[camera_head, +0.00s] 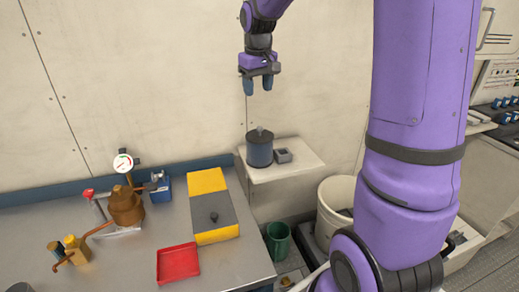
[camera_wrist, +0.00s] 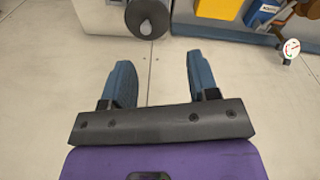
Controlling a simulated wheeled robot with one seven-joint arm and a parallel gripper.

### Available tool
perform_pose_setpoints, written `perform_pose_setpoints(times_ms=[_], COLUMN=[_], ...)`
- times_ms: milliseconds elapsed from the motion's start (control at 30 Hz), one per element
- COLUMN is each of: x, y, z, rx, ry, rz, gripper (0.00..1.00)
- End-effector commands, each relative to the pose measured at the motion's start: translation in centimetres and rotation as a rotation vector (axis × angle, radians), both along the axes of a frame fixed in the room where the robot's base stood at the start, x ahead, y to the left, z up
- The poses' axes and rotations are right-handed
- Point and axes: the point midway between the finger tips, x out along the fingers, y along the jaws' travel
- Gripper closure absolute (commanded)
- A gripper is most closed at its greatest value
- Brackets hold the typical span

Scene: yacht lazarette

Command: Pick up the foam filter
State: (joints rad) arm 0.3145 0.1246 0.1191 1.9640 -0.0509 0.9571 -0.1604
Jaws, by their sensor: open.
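A dark blue-grey cylinder (camera_head: 259,153) with a darker top and a small pale knob stands upright on a small white wall shelf (camera_head: 300,168). It looks like the foam filter, though I cannot be sure from its look alone. It also shows in the wrist view (camera_wrist: 148,20) at the top edge, partly cut off. My gripper (camera_head: 258,86) hangs above the cylinder with its fingers pointing down, open and empty, clear of it. In the wrist view my gripper (camera_wrist: 158,62) shows two blue fingers apart with only the wall between them.
A small grey block (camera_head: 283,156) sits right beside the cylinder on the shelf. Left is a metal bench with a yellow-and-grey box (camera_head: 213,205), a red tray (camera_head: 178,264) and a copper vessel with a gauge (camera_head: 123,162). A green cup (camera_head: 278,242) and white bucket (camera_head: 336,205) are below.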

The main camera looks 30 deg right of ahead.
Motion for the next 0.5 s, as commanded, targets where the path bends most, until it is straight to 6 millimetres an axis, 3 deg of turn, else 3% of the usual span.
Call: perform_pose_setpoints(times_ms=[200, 500], x=[4.0, 6.2], y=[-3.2, -5.2], z=[-4.1, -7.1], rx=[0.025, 0.046], ry=[0.057, 0.089], rz=[-0.006, -0.008], gripper=[0.46, 0.46])
